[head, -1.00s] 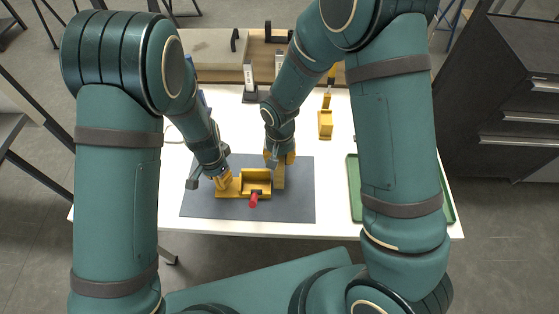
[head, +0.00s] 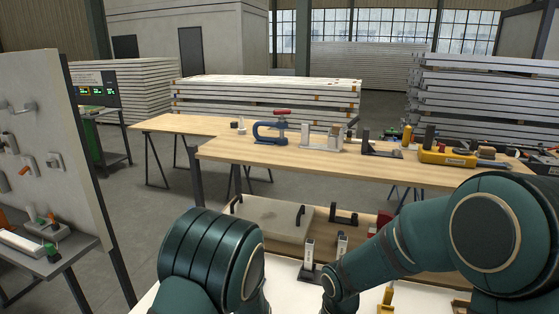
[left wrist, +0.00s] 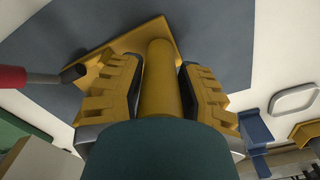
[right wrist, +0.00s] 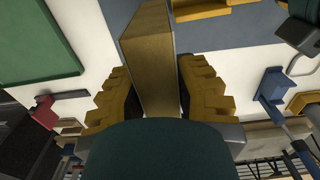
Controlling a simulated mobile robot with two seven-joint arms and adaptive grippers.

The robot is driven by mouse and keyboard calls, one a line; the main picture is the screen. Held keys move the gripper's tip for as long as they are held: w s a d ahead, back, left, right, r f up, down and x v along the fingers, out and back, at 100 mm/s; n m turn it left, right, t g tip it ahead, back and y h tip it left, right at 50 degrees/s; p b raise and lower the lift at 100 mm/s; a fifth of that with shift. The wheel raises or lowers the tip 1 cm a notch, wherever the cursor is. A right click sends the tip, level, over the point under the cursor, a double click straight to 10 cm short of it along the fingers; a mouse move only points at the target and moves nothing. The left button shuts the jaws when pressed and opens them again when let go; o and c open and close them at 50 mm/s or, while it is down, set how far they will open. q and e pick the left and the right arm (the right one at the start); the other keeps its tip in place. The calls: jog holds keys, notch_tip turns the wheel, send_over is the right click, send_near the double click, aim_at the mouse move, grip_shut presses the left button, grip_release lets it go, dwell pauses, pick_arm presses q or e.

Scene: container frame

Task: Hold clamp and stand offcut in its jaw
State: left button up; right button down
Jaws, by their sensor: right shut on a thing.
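The yellow clamp (left wrist: 118,52) lies on the grey mat in the left wrist view, with its red screw handle (left wrist: 12,77) at the left. My left gripper (left wrist: 160,75) has its pads on both sides of the clamp's yellow round post (left wrist: 160,85); I cannot tell whether they press on it. My right gripper (right wrist: 157,80) is shut on the wooden offcut (right wrist: 148,55), a rectangular block pointing away from the pads. Part of the yellow clamp (right wrist: 200,8) shows at the top of the right wrist view.
The grey mat (left wrist: 215,40) lies on the white table. A green tray (right wrist: 35,45) is at the left in the right wrist view; a blue holder (right wrist: 272,85) is at the right. Behind the table stands a wooden workbench (head: 230,150) with a blue clamp (head: 270,132) and tools.

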pick_arm(q)
jog(key=shift+o, duration=1.2)
